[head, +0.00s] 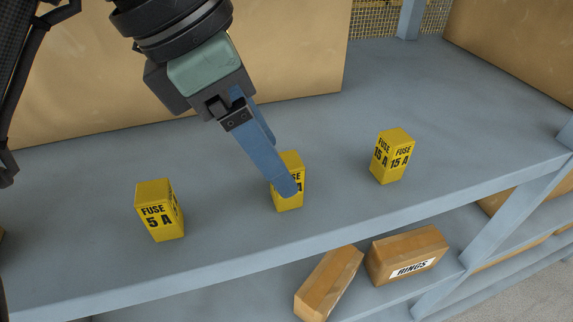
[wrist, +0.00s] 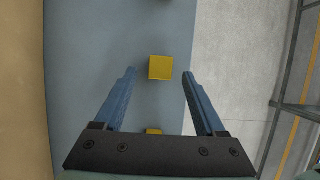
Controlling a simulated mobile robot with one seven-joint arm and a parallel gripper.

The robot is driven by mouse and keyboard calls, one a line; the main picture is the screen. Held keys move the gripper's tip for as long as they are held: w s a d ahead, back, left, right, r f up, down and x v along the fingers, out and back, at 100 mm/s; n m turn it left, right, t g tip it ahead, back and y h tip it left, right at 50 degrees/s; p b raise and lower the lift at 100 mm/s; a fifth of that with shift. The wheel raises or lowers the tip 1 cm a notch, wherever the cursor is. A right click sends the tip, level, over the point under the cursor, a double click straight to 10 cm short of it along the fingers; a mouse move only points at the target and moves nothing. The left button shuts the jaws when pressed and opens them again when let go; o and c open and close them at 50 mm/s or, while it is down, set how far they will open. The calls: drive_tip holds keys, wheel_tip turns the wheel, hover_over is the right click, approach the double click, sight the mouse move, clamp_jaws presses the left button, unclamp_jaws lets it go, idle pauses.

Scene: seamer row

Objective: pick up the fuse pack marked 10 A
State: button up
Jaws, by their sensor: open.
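Three yellow fuse packs stand upright on the grey-blue shelf. The left pack (head: 158,210) reads FUSE 5 A and the right pack (head: 392,157) reads FUSE 15 A. The middle pack (head: 291,203) is partly covered by a finger of my gripper (head: 280,168); only an A of its rating shows, the number is hidden. In the wrist view my open gripper (wrist: 160,73) has its two blue fingers on either side of a yellow pack top (wrist: 160,67), apparently the middle pack, with gaps both sides. Another yellow top (wrist: 153,131) shows partly behind the gripper's palm bar.
A large tan box (head: 90,75) stands behind the packs. The shelf's front edge (head: 330,227) is close in front of them. A lower shelf holds a carton marked RINGS (head: 407,255) and another carton (head: 328,283). The shelf between the packs is clear.

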drive_tip(key=shift+p+x, duration=0.85)
drive_tip(key=shift+x, duration=1.65)
drive_tip(key=shift+a, duration=0.1)
clamp_jaws()
